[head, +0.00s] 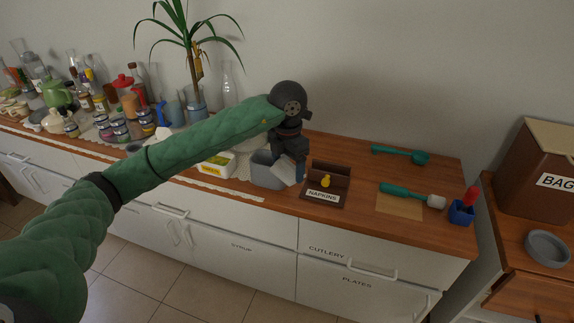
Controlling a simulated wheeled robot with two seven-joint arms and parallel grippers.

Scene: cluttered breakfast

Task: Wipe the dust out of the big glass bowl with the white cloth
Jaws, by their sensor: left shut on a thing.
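My left gripper (291,158) is at the end of the green arm, pointing down over the counter. It is shut on a pale, flat piece that looks like the white cloth (284,174). The cloth hangs at the right side of a grey-blue open container (264,171). I cannot tell whether the cloth touches it or is inside it. I also cannot tell whether this container is the big glass bowl; no dust can be made out. My right gripper is not in view.
A brown napkin box (325,196) with a yellow item stands just right of the gripper. Green-handled utensils (400,192) lie farther right, near a blue holder (462,212). Jars, bottles and a potted plant (195,98) crowd the left.

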